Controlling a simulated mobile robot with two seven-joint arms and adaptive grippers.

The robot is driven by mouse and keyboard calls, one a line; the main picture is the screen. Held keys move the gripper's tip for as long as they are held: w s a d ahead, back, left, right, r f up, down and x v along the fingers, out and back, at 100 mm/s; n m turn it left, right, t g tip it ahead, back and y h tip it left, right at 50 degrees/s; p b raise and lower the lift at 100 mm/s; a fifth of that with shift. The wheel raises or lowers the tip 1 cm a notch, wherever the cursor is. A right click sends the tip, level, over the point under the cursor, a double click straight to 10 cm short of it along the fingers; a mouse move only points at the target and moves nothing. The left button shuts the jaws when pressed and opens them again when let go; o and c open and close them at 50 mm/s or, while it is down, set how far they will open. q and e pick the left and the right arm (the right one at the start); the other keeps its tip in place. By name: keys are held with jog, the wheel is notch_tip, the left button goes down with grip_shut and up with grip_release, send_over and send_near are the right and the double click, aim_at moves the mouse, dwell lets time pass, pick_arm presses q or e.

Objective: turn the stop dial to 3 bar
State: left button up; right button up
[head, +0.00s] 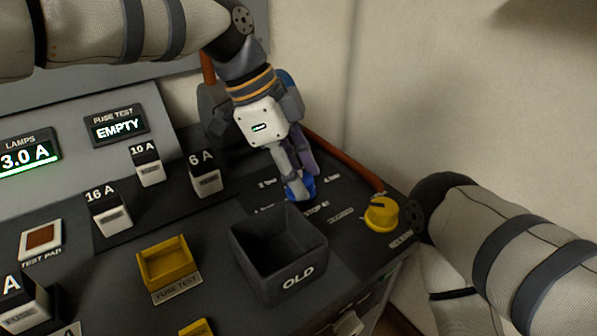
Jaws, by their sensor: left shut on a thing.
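The stop dial, a blue knob (308,188), sits on the dark panel behind the bin marked OLD. My left gripper (300,184) reaches down onto it from above and is shut on it, hiding much of the knob. Small white scale labels stand around it, partly covered and too small to read surely, and the dial's pointer cannot be made out. My right arm shows at the right edge, but its gripper is not in view.
The open grey OLD bin (289,283) stands just in front of the dial. A yellow knob (381,214) is to the right, near my right arm. Fuses marked 6 A (206,178), 10 A (149,168) and 16 A (108,214) stand left. A yellow fuse test tray (166,268) is in front.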

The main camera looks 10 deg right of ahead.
pick_arm(q)
jog(key=shift+f, duration=0.1)
jog(key=o, duration=1.1)
jog(key=shift+o, duration=0.2)
jog(key=v, duration=1.2)
